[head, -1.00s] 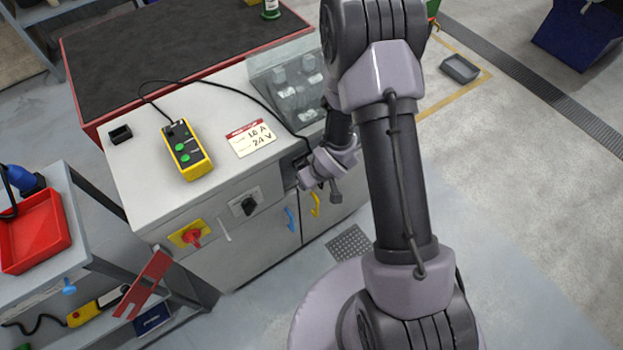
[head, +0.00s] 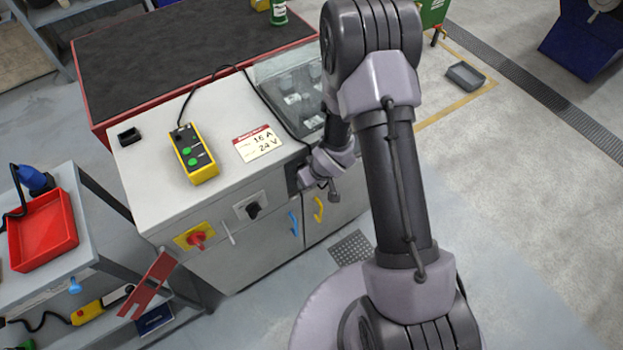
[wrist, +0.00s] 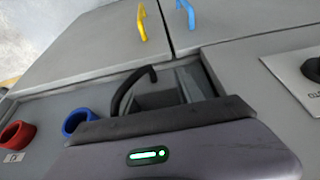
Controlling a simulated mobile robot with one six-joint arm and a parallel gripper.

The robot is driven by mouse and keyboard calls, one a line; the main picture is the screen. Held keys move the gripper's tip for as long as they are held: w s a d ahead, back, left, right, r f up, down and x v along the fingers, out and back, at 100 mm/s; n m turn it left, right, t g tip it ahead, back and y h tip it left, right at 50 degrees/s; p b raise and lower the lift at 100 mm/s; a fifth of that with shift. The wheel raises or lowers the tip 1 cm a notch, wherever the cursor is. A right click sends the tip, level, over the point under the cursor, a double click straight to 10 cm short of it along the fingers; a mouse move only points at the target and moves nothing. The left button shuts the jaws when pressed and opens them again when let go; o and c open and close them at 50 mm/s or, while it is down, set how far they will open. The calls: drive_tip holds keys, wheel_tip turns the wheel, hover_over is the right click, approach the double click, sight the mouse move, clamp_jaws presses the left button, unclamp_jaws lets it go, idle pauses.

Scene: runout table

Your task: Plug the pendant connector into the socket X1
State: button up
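The yellow pendant (head: 195,154) with green buttons lies on the cabinet top. Its black cable (head: 268,106) runs along the back of the top and down towards my gripper (head: 318,182), which is at the cabinet's front right corner. The pendant connector is not visible. In the wrist view a black cable piece (wrist: 131,84) curves up behind the dark edge of my gripper's body. A blue ring socket (wrist: 76,122) and a red ring socket (wrist: 17,136) are at left; I cannot read which is X1.
Yellow (wrist: 141,22) and blue (wrist: 187,13) handles stick out from the cabinet front. A black rotary switch (head: 253,210), a red knob (head: 197,239) and a card (head: 258,143) are nearby.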

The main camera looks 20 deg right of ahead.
drive_tip(key=shift+o, duration=1.2)
drive_tip(key=p+v, duration=0.8)
drive_tip(key=v, duration=0.9)
drive_tip(key=shift+r, duration=0.25)
